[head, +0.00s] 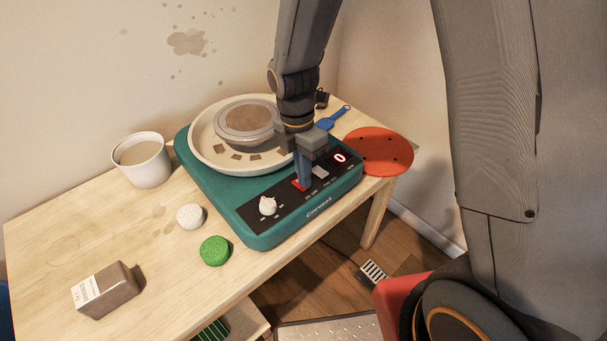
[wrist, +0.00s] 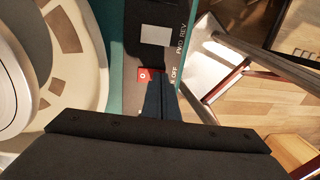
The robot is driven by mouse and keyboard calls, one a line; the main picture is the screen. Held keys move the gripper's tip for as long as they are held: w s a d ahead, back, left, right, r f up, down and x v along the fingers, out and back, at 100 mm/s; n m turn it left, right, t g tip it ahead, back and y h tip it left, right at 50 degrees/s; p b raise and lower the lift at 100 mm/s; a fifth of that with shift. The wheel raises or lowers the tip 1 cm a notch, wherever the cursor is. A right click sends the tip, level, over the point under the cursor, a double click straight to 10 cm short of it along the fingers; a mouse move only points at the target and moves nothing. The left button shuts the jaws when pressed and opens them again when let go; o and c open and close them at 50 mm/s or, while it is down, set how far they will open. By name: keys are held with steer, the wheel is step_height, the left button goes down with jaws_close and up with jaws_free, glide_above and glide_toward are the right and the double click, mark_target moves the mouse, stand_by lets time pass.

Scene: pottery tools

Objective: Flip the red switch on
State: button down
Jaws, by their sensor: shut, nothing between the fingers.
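The red switch (head: 300,185) sits on the black control panel of the teal pottery wheel (head: 258,238). In the wrist view the red switch (wrist: 144,75) shows a white "O" mark, with part of the switch hidden by the fingers. My gripper (head: 304,186) is shut and empty, pointing down with its fingertips at the switch. In the wrist view my gripper (wrist: 158,88) covers the switch's near right part. I cannot tell whether the tips touch or press it. A grey switch (wrist: 156,34) lies beside it, by the words "FWD REV". A lit red display (head: 340,158) reads 0.
A white knob (head: 268,205) stands on the panel to the left. The wheel head (head: 245,119) sits in a cream splash pan (head: 205,150).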

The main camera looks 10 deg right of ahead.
mark_target(297, 182)
steer(key=shift+s+f, duration=0.1)
steer(key=shift+f, duration=0.05)
stand_by(0.3)
steer(key=shift+w+a+r+p, duration=0.3)
steer(key=shift+w+a, duration=0.15)
steer(key=shift+w, duration=0.25)
step_height(297, 182, up, 8)
steer(key=b, duration=0.1)
steer(key=shift+w+a+f, duration=0.2)
steer(key=shift+w+a, duration=0.05)
steer(key=shift+w, duration=0.1)
steer(key=shift+s+a, duration=0.1)
stand_by(0.4)
